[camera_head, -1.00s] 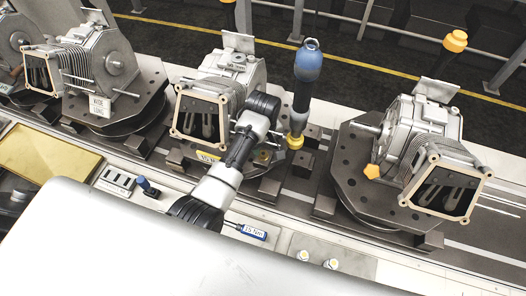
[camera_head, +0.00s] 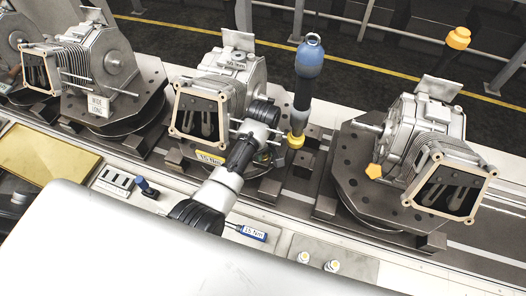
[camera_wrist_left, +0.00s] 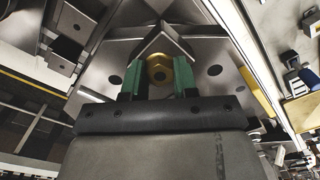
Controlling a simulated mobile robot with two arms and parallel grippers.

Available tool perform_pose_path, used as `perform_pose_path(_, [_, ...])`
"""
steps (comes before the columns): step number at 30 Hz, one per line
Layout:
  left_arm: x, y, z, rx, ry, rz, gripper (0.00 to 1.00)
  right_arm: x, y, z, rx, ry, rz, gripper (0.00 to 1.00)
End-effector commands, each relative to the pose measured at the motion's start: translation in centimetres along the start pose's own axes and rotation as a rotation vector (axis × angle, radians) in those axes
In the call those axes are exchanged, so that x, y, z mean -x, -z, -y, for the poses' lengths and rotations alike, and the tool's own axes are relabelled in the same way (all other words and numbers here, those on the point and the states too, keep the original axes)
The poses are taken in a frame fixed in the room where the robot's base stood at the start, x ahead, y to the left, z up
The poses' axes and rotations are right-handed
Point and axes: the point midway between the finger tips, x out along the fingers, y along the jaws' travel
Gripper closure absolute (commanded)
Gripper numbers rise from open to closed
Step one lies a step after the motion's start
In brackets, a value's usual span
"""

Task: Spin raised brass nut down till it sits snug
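The brass nut (camera_wrist_left: 159,71) shows in the left wrist view, a gold hex with a dark round centre. It sits between the two green fingers of my left gripper (camera_wrist_left: 159,80), in front of a grey angled metal piece (camera_wrist_left: 163,44). The fingers flank the nut closely, but I cannot tell if both press on it. Its height above its seat cannot be judged from this angle. In the head view my left arm reaches to the front right of the middle grey housing (camera_head: 222,88); the arm hides the nut. My right gripper is not in view.
A blue-and-black tool with a yellow tip (camera_head: 303,90) hangs just right of my left arm. Another housing (camera_head: 430,150) stands on a dark plate at right, and one (camera_head: 95,60) at left. A gold tray (camera_head: 45,153) lies front left.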

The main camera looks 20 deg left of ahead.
Motion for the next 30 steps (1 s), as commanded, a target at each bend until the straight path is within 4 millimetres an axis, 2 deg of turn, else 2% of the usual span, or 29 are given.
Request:
perform_pose_path(4, [0.1,0.0,0.0,-0.013,0.000,0.000,1.00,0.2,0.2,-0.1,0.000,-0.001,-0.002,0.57])
perform_pose_path(7, [0.5,0.0,0.1,-0.107,0.003,0.000,1.00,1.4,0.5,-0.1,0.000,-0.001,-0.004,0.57])
perform_pose_path(9, [0.4,0.0,0.1,-0.222,0.003,0.000,1.00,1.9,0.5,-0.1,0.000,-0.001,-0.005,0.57])
perform_pose_path(18, [-0.1,0.1,0.1,-0.725,0.002,-0.001,1.00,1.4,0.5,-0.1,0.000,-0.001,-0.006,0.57])
perform_pose_path(21, [-0.1,0.0,0.0,-0.832,0.001,0.000,1.00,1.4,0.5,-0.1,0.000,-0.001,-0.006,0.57])
perform_pose_path(30, [-0.1,0.0,0.0,-0.876,0.000,0.000,1.00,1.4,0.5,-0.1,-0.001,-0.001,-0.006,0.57])
